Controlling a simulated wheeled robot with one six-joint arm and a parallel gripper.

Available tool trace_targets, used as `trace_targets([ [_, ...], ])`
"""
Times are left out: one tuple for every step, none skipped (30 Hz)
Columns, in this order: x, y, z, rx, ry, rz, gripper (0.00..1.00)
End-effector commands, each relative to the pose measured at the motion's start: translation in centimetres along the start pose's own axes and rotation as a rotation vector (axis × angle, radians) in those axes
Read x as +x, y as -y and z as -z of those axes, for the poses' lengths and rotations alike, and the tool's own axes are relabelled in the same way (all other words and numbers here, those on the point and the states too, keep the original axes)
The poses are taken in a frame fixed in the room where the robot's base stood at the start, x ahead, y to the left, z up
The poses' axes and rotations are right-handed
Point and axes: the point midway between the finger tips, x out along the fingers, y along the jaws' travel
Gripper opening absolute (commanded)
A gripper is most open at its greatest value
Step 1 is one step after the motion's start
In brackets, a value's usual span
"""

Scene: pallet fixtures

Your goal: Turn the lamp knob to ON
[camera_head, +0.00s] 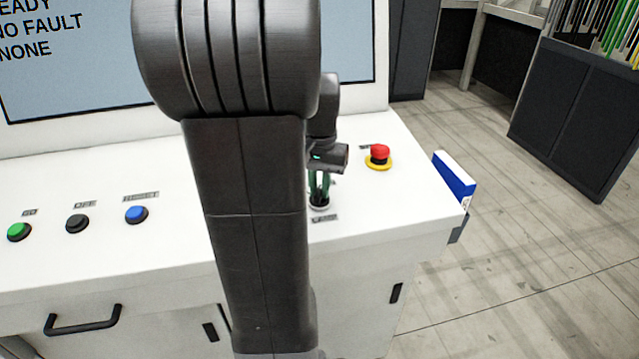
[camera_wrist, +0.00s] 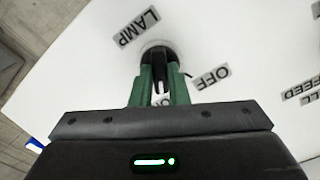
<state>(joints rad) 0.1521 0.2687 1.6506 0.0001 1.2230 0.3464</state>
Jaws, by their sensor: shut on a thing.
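The lamp knob (camera_wrist: 157,54) is a dark round knob on the white console top, in the upper middle of the wrist view. My gripper (camera_wrist: 160,76) has its two green fingers on either side of the knob and is shut on it. A LAMP label (camera_wrist: 136,26) lies at the knob's upper left and an OFF label (camera_wrist: 210,77) at its right. Another label between my fingers is mostly hidden. In the head view my gripper (camera_head: 319,185) points down at the knob (camera_head: 319,206), partly behind my arm. I cannot tell which way the knob points.
A red emergency button (camera_head: 379,153) on a yellow base stands right of my gripper. Green (camera_head: 18,231), black (camera_head: 77,223) and blue (camera_head: 136,214) buttons are at the left. A screen (camera_head: 80,60) rises behind. A blue-and-white item (camera_head: 455,178) is at the console's right edge.

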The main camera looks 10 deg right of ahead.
Motion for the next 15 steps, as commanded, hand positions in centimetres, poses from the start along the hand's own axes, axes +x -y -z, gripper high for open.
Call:
trace_targets([
  [-0.06, 0.00, 0.03, 0.007, -0.001, 0.000, 0.00],
  [-0.06, 0.00, 0.04, 0.009, -0.001, 0.000, 0.00],
  [-0.05, 0.00, 0.04, 0.009, -0.002, 0.000, 0.00],
  [-0.05, 0.00, 0.04, 0.009, -0.002, 0.000, 0.00],
  [-0.05, 0.00, 0.04, 0.009, -0.002, 0.000, 0.00],
  [-0.05, 0.00, 0.04, 0.009, -0.002, 0.000, 0.00],
  [-0.05, 0.00, 0.05, 0.008, -0.002, 0.000, 0.00],
  [-0.05, 0.00, 0.05, 0.008, -0.002, 0.000, 0.00],
  [-0.05, 0.01, 0.05, 0.008, -0.002, 0.000, 0.17],
  [-0.06, 0.00, 0.05, 0.008, -0.002, 0.000, 0.22],
  [-0.06, 0.00, 0.05, 0.008, -0.002, 0.000, 0.28],
  [-0.05, 0.00, 0.05, 0.008, -0.002, 0.000, 0.36],
  [-0.05, 0.00, 0.05, 0.007, -0.002, 0.000, 0.36],
  [-0.04, 0.00, 0.04, 0.007, -0.002, 0.000, 0.36],
  [-0.04, 0.00, 0.04, 0.007, -0.002, 0.000, 0.36],
])
